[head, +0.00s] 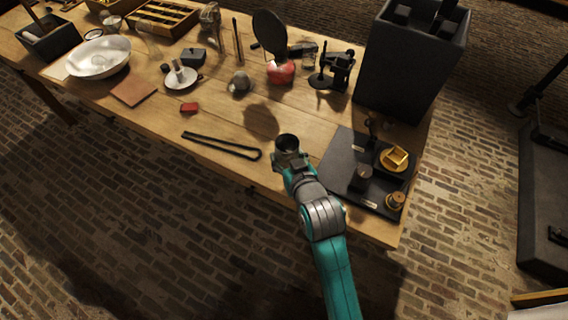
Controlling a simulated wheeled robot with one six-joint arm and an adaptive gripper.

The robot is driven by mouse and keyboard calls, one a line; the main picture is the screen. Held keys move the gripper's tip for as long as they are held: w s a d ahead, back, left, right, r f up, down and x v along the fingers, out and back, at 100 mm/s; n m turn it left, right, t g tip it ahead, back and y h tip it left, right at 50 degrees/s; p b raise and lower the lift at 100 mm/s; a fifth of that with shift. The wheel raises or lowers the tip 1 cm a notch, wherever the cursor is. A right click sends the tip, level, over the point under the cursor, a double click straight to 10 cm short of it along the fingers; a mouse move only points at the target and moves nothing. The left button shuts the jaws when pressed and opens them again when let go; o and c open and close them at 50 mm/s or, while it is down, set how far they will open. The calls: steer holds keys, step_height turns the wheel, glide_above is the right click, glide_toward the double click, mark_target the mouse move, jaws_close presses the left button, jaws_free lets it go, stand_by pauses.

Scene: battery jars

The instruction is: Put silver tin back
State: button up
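My gripper (289,157) is at the end of my teal arm, over the front edge of the wooden table. A small round thing with a grey rim and dark top (287,143) shows at its tip. It may be the silver tin, but I cannot tell whether it is held or is part of the gripper. The fingers are too small and hidden to read. A small grey rounded thing (240,83) sits mid-table, and a metallic jar (210,17) stands farther back. No other thing is clearly a silver tin.
A black tray (340,167) with brass pieces (395,158) lies right of my gripper. A tall dark box (405,80) stands behind it. Black tongs (222,145) lie to the left. A red apple-like thing (280,71) and black disc stand (269,30) are behind.

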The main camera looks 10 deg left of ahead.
steer(key=shift+f, duration=3.95)
steer(key=shift+f, duration=0.1)
steer(key=o, duration=1.2)
steer(key=v, duration=1.2)
steer(key=shift+s+d, duration=0.1)
steer(key=shift+d, duration=0.05)
